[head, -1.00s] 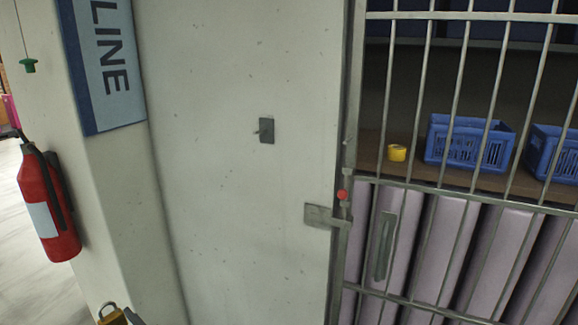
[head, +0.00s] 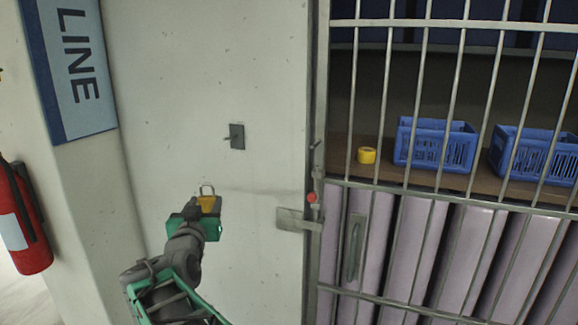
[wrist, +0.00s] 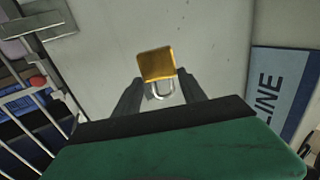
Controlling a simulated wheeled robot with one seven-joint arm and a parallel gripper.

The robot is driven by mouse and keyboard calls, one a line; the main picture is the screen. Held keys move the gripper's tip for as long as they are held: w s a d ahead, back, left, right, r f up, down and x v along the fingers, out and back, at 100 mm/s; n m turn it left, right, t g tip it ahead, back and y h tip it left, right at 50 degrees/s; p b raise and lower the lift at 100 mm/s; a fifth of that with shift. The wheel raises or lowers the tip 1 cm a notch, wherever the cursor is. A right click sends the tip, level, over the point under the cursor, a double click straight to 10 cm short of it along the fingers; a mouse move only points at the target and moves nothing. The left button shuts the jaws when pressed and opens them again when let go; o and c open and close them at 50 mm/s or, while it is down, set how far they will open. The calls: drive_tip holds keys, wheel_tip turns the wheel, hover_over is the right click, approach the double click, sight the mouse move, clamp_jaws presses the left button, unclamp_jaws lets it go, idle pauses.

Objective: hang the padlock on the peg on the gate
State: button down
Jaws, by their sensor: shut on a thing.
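The padlock (head: 209,204) has a brass-yellow body and a silver shackle that points up in the head view. My gripper (head: 202,209) is shut on it and holds it in front of the pale wall, left of the gate. In the wrist view the padlock (wrist: 156,65) sits at the fingertips of my gripper (wrist: 160,84), with its shackle between the dark fingers. The barred gate (head: 402,186) is on the right. A red-tipped peg (head: 312,197) is on its left upright, apart from the padlock; it also shows in the wrist view (wrist: 38,81).
A grey latch plate (head: 295,220) juts left just below the red tip. A dark wall plate with a small stub (head: 237,137) is above my gripper. Behind the bars are blue crates (head: 434,145) and a yellow roll (head: 366,155). A fire extinguisher (head: 22,220) stands far left.

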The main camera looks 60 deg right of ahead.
drive_tip(key=s+d+r+m+g+h, duration=0.2)
drive_tip(key=s+d+r+m+g, duration=0.3)
drive_tip(key=s, duration=0.5)
drive_tip(key=s+d+r+m+g+h, duration=0.1)
drive_tip(key=s+d+r+m+g, duration=0.2)
drive_tip(key=s+d+r+g, duration=0.55)
drive_tip(key=d+f+t+p, duration=0.2)
drive_tip(key=d+f+p, duration=0.2)
drive_tip(key=d, duration=0.4)
drive_tip(key=shift+w+d+f+p, duration=0.2)
drive_tip(key=shift+f+p, duration=0.2)
drive_tip(key=shift+p, duration=0.35)
drive_tip(key=c, duration=1.1)
unclamp_jaws()
drive_tip(key=shift+o, duration=1.4)
drive_tip(key=shift+d, duration=0.1)
drive_tip(key=shift+o, duration=1.2)
